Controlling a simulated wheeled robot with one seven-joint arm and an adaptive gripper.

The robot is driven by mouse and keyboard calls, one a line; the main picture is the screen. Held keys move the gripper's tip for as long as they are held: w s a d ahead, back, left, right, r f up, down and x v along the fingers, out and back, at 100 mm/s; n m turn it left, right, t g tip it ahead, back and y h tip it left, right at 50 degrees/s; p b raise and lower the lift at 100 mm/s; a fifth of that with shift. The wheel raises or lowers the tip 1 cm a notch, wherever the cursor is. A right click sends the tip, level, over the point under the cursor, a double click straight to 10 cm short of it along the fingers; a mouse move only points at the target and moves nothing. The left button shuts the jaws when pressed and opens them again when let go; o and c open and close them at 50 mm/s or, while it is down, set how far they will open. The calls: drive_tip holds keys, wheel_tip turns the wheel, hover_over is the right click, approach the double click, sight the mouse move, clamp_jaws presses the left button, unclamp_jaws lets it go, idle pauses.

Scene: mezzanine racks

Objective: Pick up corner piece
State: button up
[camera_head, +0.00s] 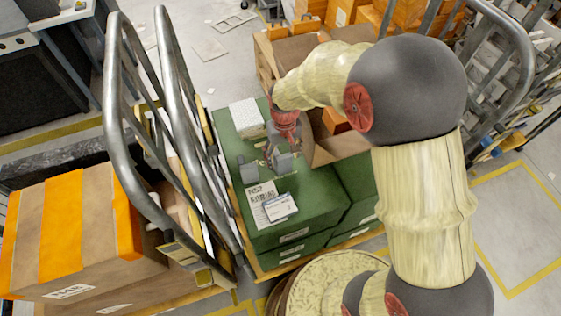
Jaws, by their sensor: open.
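My gripper (275,162) is pointed down, low over the top of a green box (315,210), and is open. A small grey angular piece (247,170), which looks like the corner piece, lies on the green box just left of my gripper. Another grey block-like shape shows right at the fingers; I cannot tell whether it is a separate piece or part of my gripper. Contact between the fingers and any piece cannot be made out at this size.
A white ribbed block (246,117) stands behind on the green surface. A white label (265,203) and a card (281,207) lie in front. Metal cart rails (180,120) rise close on the left. An open cardboard box (345,143) is at the right.

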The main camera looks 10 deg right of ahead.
wheel_tip(320, 180, down, 4)
drive_tip(key=shift+a+f+b, duration=0.1)
drive_tip(key=shift+f+b, duration=0.05)
drive_tip(key=shift+b, duration=0.3)
drive_tip(key=shift+c, duration=1)
drive_tip(key=c, duration=0.6)
